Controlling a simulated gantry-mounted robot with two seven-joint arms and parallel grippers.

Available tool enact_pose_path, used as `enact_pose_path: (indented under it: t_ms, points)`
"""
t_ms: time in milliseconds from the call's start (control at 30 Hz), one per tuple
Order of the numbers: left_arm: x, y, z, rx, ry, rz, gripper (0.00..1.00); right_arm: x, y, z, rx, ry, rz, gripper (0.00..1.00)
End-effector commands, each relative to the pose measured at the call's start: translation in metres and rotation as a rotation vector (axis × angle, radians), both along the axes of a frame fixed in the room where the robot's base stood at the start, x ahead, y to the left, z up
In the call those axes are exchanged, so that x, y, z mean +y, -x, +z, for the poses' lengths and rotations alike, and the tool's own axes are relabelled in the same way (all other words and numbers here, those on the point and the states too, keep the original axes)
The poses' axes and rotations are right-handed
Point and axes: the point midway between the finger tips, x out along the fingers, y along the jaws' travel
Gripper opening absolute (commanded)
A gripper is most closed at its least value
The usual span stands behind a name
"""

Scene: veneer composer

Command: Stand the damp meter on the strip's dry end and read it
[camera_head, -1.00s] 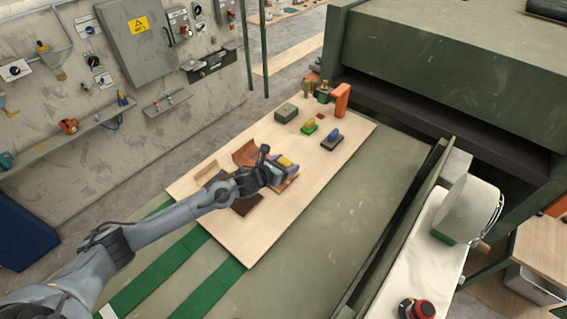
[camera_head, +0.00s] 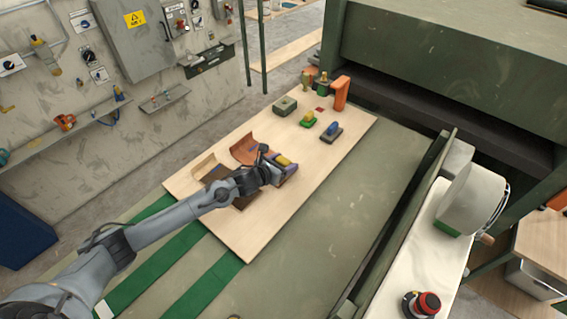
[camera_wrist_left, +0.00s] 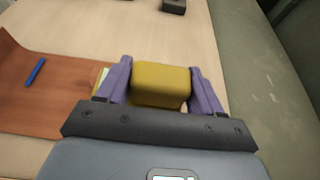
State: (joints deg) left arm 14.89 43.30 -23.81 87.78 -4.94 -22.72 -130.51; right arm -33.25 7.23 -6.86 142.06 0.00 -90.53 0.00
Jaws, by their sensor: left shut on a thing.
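My left gripper (camera_head: 281,168) is shut on a yellow block (camera_wrist_left: 160,85), which seems to be the damp meter. In the left wrist view the block sits between the two purple fingers. The block also shows as a small yellow patch in the head view (camera_head: 284,160). A reddish-brown curled veneer piece (camera_head: 244,149) lies beside the gripper on the pale board. In the left wrist view this veneer (camera_wrist_left: 62,88) lies left of the fingers with a blue mark on it. Which end is dry, and whether the block touches anything below, I cannot tell. My right gripper is out of view.
The pale board (camera_head: 270,215) is bare on its near right part. Beyond the gripper stand a green-grey box (camera_head: 285,106), a yellow and green item (camera_head: 307,119), a blue and dark item (camera_head: 332,133) and an orange upright piece (camera_head: 341,92).

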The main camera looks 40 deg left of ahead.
Motion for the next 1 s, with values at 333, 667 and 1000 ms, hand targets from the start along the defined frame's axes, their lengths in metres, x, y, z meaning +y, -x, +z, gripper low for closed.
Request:
enact_pose_path:
  t_ms: [333, 667, 1000]
  points:
    - [0.0002, -0.0004, -0.0096, -0.002, 0.000, 0.000, 0.68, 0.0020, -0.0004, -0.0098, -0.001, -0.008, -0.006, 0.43]
    - [0.0000, -0.0002, -0.0090, -0.001, 0.000, 0.000, 0.96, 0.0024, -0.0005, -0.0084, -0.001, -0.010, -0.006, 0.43]
    - [0.0001, 0.0000, -0.0004, 0.000, 0.000, 0.000, 0.96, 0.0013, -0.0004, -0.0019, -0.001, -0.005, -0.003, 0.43]
